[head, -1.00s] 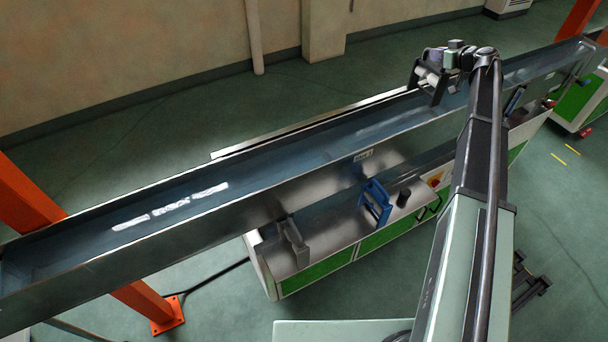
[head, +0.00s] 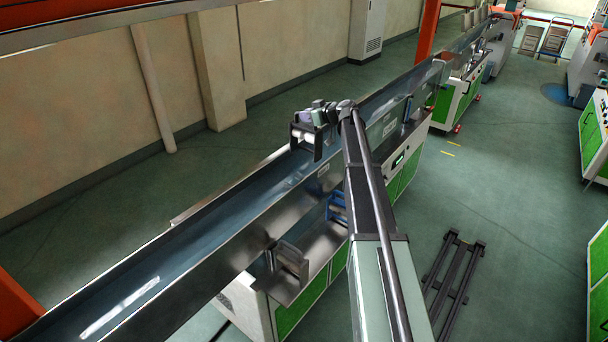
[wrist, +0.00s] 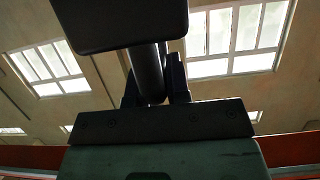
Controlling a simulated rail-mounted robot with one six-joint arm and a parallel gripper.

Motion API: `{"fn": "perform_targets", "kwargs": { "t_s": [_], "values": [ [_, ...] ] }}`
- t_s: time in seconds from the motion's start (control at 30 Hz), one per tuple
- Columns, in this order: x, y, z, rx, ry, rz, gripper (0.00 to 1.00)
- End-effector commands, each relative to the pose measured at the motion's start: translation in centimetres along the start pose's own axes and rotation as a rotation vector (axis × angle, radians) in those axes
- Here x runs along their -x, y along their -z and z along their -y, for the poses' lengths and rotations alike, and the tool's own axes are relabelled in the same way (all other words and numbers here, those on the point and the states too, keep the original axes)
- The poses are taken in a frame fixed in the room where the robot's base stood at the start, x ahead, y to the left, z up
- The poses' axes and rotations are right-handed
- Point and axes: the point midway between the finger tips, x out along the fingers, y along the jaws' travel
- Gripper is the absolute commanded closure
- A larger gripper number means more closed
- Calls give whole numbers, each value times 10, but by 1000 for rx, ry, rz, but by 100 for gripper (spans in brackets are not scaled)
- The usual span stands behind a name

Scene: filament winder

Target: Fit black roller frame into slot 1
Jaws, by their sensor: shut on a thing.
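The black roller frame (head: 302,141) is held up at the end of my arm, above the long metal trough, in the head view. A pale roller shows in it. My gripper (head: 318,121) is small there and shut on the frame. In the wrist view a dark block and a dark cylinder (wrist: 147,72) stand in front of the gripper's black bar; they appear to be part of the held frame. A blue roller frame (head: 337,208) and a grey frame (head: 290,258) stand on the machine below the trough. I cannot tell which place is slot 1.
The long trough (head: 215,245) runs diagonally from lower left to upper right. Green-and-white cabinets (head: 293,318) stand under it. An orange post (head: 428,45) rises beyond. A dark rack (head: 455,285) lies on the floor at right. Green floor (head: 520,200) is open at right.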

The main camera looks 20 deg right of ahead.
Motion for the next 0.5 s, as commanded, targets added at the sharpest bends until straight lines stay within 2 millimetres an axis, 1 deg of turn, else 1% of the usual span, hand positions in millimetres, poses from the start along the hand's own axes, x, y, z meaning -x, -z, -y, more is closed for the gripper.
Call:
{"fn": "perform_targets", "kwargs": {
  "t_s": [0.03,0.1,0.23,0.3,0.33,0.4,0.5],
  "values": [
    [-12,-34,0,0,0,0,100],
    [-21,-57,0,0,0,0,100],
    [-35,-97,0,0,0,0,100],
    [-41,-112,0,0,0,0,100],
    [-42,-116,0,0,0,0,100],
    [-44,-119,0,0,0,0,100],
    [-42,-116,0,0,0,0,100]
  ]
}}
